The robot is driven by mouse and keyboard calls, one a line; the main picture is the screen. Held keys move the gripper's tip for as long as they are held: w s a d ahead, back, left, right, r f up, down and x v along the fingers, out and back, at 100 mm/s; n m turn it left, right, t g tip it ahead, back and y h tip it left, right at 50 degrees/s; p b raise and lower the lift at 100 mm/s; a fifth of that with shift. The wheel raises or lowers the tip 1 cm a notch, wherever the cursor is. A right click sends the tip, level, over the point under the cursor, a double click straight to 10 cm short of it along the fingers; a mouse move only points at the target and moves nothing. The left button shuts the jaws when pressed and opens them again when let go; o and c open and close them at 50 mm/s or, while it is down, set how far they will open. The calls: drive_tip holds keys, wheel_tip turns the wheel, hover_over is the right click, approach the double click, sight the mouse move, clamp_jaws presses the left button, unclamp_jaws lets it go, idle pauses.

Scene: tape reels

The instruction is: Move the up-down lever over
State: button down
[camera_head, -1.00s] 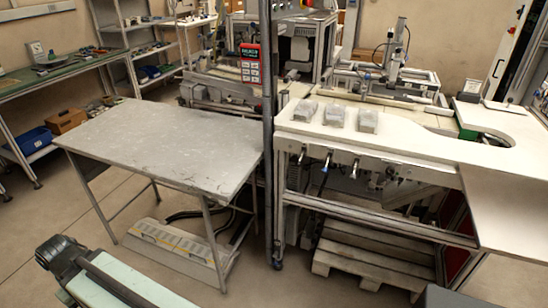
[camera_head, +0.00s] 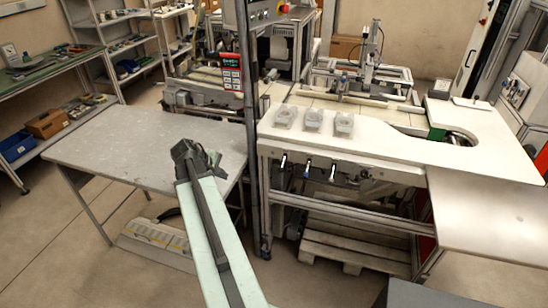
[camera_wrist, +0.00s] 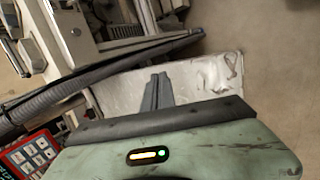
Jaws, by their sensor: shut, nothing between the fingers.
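Three small levers hang under the front edge of the white workbench (camera_head: 400,150): a left one (camera_head: 283,161), a middle one with a blue part (camera_head: 307,171) and a right one (camera_head: 332,172). I cannot tell which of them is the up-down lever. My gripper (camera_head: 196,150) is at the end of my raised arm, in front of the grey table in the head view and left of the dark post. It is well left of the levers and apart from them. In the wrist view its fingers (camera_wrist: 157,91) are shut and empty; no lever shows clearly there.
The dark upright post (camera_head: 252,130) stands between my gripper and the levers. The grey table (camera_head: 110,145) is at the left. Three clear packs (camera_head: 313,119) lie on the workbench. A wooden pallet (camera_head: 340,245) lies beneath it. A red panel (camera_head: 231,72) hangs by the post.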

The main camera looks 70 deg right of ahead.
drive_tip(key=s+d+r+g+h, duration=0.1)
drive_tip(key=s+d+r, duration=0.1)
drive_tip(key=s+d, duration=0.6)
drive_tip(key=shift+s+d+r+g+p, duration=0.15)
drive_tip(key=shift+s+r+g+p, duration=0.2)
drive_tip(key=shift+s, duration=0.45)
drive_tip(key=b+x, duration=0.9)
drive_tip(key=x, duration=0.2)
drive_tip(key=s+a+r+p, duration=0.2)
drive_tip(key=s+p, duration=0.1)
drive_tip(key=shift+r, duration=0.35)
